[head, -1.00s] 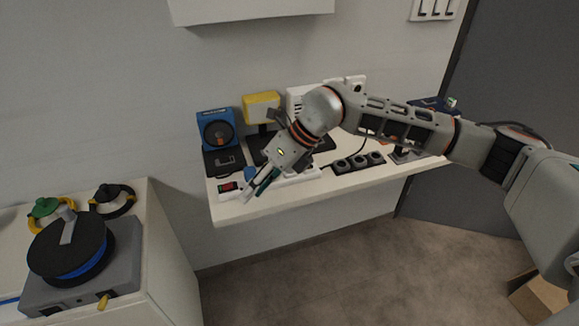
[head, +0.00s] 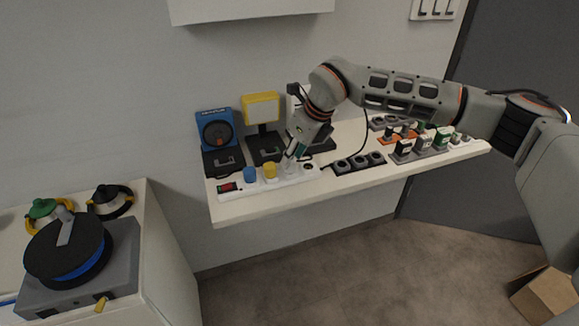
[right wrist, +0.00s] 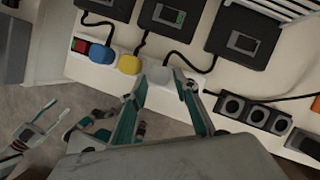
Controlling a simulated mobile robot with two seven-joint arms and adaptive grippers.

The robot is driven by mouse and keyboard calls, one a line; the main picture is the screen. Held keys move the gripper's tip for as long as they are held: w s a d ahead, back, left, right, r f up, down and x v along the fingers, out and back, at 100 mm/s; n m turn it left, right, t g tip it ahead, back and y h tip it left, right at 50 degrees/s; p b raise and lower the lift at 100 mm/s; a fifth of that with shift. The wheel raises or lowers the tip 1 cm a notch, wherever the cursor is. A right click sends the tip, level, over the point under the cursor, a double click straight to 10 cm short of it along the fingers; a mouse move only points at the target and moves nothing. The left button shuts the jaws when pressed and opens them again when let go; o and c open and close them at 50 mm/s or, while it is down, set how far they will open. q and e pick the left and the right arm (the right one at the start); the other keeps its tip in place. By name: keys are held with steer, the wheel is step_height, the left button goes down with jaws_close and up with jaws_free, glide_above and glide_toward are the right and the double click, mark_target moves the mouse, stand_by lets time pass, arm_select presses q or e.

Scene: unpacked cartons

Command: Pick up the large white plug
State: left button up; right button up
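The large white plug (head: 289,167) sits in the white power strip (head: 233,195), right of a blue plug (head: 250,174) and a yellow plug (head: 269,170). In the right wrist view the white plug (right wrist: 158,75) shows between the fingertips of my right gripper (right wrist: 164,84). My right gripper (head: 294,153) points down at it, with its fingers apart; I cannot tell whether they touch it. The blue plug (right wrist: 100,53) and yellow plug (right wrist: 130,64) are beside it. My left gripper (right wrist: 57,109) shows low at the left in the right wrist view, its fingertips apart, away from the strip.
A blue device (head: 216,131) and a yellow lamp (head: 262,108) stand behind the strip. A black power strip (head: 358,162) lies right of it, with more plugs beyond. A cable reel (head: 70,250) stands on a separate cabinet at left. The shelf's front edge is close to the strip.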

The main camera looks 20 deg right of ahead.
steer(key=shift+x, duration=1.1)
jaws_close()
steer(key=shift+r, duration=0.15)
step_height(320, 180, up, 20)
steer(key=p, duration=0.1)
